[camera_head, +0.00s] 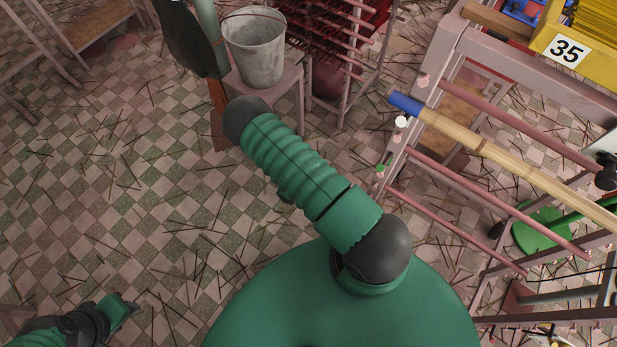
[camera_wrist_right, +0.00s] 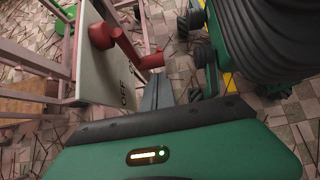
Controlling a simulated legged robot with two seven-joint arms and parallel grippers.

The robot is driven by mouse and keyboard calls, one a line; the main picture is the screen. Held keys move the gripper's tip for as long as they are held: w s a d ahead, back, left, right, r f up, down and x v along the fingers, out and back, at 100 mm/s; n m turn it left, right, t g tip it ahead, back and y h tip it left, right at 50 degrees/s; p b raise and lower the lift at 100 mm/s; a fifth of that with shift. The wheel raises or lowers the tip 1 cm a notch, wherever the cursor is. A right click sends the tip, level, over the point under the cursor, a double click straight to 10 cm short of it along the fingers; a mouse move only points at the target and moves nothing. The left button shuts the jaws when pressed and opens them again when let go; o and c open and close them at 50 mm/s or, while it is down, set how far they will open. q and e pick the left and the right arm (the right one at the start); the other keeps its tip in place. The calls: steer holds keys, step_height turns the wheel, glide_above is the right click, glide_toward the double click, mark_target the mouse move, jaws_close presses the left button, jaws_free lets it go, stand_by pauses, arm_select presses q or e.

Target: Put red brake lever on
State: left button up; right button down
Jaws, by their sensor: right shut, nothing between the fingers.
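In the right wrist view a red brake lever (camera_wrist_right: 126,46) is mounted by a round red hub (camera_wrist_right: 102,35) on a pale panel (camera_wrist_right: 92,75). Its arm points right and slightly down, ending in a red knob (camera_wrist_right: 151,61). The lettering "OFF" shows on the panel below the lever. My right gripper (camera_wrist_right: 157,78) is shut and empty, its grey fingertips just below the knob; I cannot tell whether they touch it. In the head view my left gripper (camera_head: 122,307) is low at the left, over the floor and away from the lever; its jaw opening is unclear.
In the head view a metal bucket (camera_head: 254,48) stands on a small stool. A pinkish frame with rails (camera_head: 470,220) and a bamboo pole with a blue end (camera_head: 480,148) fill the right side. A yellow machine part marked 35 (camera_head: 580,35) is at top right. Thin sticks litter the checkered floor.

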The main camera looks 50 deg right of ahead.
arm_select(q)
steer(key=shift+f, duration=0.1)
arm_select(e)
steer(key=shift+s+f, duration=0.3)
steer(key=shift+s, duration=0.05)
stand_by(0.3)
